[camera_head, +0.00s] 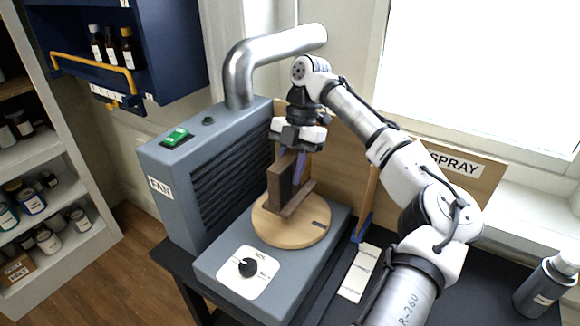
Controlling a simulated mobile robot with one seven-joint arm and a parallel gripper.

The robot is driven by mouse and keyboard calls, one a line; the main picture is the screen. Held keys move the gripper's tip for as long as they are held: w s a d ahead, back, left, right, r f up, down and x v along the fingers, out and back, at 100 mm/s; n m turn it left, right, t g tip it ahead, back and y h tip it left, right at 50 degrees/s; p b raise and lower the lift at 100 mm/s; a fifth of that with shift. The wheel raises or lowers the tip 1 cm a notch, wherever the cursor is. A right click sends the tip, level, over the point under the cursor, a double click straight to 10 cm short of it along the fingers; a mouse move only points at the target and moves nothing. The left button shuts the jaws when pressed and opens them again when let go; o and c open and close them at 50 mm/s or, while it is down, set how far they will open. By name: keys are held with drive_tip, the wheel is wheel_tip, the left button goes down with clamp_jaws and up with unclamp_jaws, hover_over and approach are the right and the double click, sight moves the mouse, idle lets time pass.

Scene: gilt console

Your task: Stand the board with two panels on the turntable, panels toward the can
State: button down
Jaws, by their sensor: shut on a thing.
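The brown board (275,188) stands upright at the wooden turntable (275,232), with a brown ledge at its foot. My gripper (291,160) is shut on the board's upper part from above. A darker area shows on the board's right-hand side, but I cannot make out two separate panels. I cannot tell whether the board's foot rests fully on the disc. The can (541,290), grey with a pale label, stands at the lower right on the black tabletop.
The grey fan box (180,200) with dark slats stands close left of the board. A dial (248,267) is at the turntable base's front. A tan SPRAY panel (478,180) stands behind my arm.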

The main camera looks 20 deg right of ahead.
sight(290, 189)
drive_tip(key=shift+f+b, duration=1.8)
drive_tip(key=shift+f, duration=0.95)
drive_tip(key=shift+f+p, duration=0.15)
drive_tip(key=shift+p, duration=0.15)
drive_tip(key=c, duration=1)
unclamp_jaws()
drive_tip(key=shift+c, duration=0.2)
drive_tip(key=p+v, duration=0.3)
drive_tip(key=v, duration=1)
drive_tip(key=shift+w+r, duration=0.1)
drive_tip(key=shift+r, duration=0.3)
drive_tip(key=shift+d, duration=0.1)
drive_tip(key=shift+f, duration=0.15)
